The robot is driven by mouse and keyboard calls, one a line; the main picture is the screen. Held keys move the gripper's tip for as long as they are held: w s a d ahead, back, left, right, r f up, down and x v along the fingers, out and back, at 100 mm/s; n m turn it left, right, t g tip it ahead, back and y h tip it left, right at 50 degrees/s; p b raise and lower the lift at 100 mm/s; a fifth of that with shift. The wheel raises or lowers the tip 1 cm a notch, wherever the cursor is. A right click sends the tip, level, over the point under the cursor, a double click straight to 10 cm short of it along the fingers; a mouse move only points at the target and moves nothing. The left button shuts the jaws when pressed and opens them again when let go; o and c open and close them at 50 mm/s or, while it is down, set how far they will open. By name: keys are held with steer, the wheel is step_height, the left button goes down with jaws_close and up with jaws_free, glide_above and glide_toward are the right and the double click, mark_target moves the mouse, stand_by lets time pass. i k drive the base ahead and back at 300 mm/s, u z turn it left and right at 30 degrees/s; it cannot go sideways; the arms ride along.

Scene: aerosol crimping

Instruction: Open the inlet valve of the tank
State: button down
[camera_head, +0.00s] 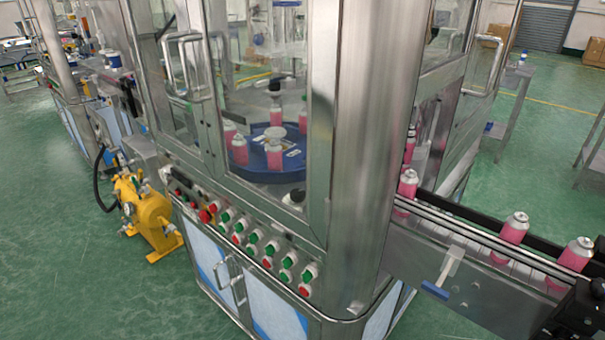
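A small yellow tank (151,212) stands on the green floor at the left, beside the crimping machine. Metal fittings and small valve parts (128,207) sit on its top and side, but they are too small to tell which is the inlet valve or whether it is open. A black hose (98,182) curves down at the tank's left side. My gripper is not in view.
The steel crimping machine (351,150) with glass doors and a panel of red and green buttons (250,240) fills the middle. A conveyor (470,262) carrying pink cans (515,229) runs out to the right. Green floor (60,270) left of the tank is clear.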

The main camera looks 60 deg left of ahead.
mark_target(166, 232)
steer(key=u, duration=3.3)
steer(key=i, duration=1.05)
steer(key=u, duration=0.5)
steer(key=i, duration=1.3)
steer(key=u, duration=0.35)
steer(key=i, duration=1)
steer(key=z, duration=0.45)
steer(key=k, duration=0.35)
